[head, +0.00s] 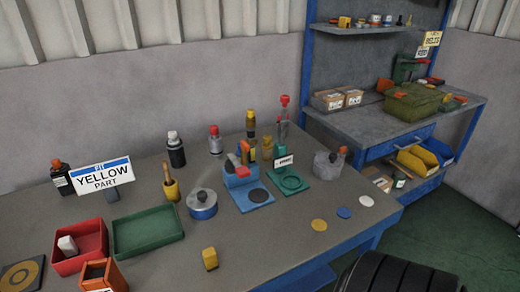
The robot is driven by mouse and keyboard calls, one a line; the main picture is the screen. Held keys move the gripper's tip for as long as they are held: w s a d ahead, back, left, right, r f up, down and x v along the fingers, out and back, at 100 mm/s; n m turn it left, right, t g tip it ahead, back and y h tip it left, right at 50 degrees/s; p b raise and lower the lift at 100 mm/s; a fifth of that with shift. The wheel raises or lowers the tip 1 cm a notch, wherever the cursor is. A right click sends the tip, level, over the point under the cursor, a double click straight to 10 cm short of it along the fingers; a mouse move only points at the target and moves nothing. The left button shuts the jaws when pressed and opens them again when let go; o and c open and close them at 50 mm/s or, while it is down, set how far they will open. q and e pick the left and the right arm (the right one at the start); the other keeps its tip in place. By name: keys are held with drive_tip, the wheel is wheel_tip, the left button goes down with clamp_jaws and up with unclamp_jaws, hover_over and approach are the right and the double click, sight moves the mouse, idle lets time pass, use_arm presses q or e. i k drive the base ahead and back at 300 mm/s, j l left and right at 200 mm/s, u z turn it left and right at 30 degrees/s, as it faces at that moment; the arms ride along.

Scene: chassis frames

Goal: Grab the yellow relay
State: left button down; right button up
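A small yellow block (210,259), which looks like the yellow relay, sits alone near the front edge of the grey workbench (165,266). Its top looks slightly lighter than its sides, and nothing touches it. Neither of my grippers shows in the head view.
A green tray (148,231) and a red bin (80,247) lie left of the block. A round blue-grey tin (202,205) and a blue fixture (246,190) stand behind it. Flat discs (319,225) lie right. A black ribbed object (400,276) is lower right.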

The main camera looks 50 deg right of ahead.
sight(209, 255)
drive_tip(key=i+z, duration=0.15)
drive_tip(key=z, duration=0.25)
drive_tip(key=i+z, duration=0.15)
drive_tip(key=z, duration=0.3)
drive_tip(key=i+z, duration=0.15)
drive_tip(key=z, duration=0.25)
